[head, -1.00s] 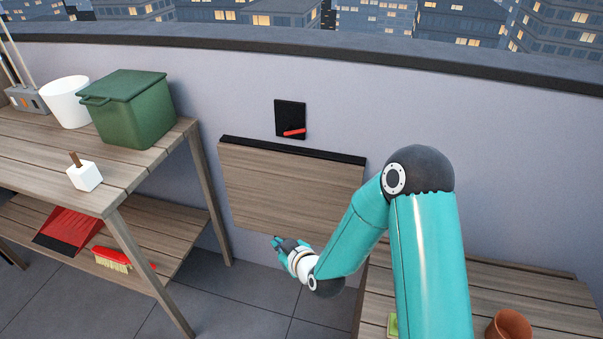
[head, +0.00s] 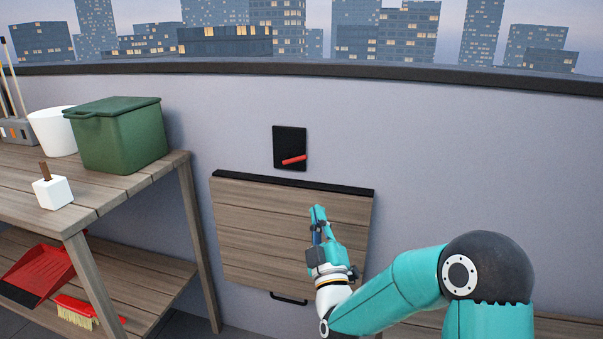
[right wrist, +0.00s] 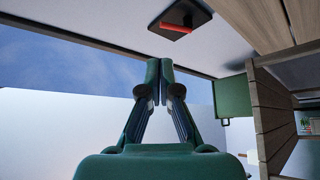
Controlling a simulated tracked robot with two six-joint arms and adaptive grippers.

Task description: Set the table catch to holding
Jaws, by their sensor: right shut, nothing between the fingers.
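The table catch is a black plate (head: 284,147) on the wall with a red lever (head: 294,160), nearly level and slightly raised at its right end. In the right wrist view the red lever (right wrist: 176,28) shows on its dark plate (right wrist: 196,17) near the top. The folding wooden table (head: 270,235) hangs flat against the wall below the catch, with a black strip on top and a black handle (head: 289,298) at its bottom. My right gripper (head: 318,212) is shut and empty, pointing up in front of the table panel, below and right of the catch. My left gripper is out of view.
A wooden shelf bench (head: 140,175) stands at left with a green bin (head: 118,140), a white pot (head: 52,132) and a white block with a brown stick (head: 52,190). A red dustpan (head: 38,272) and brush (head: 75,312) lie below. The wall right of the catch is clear.

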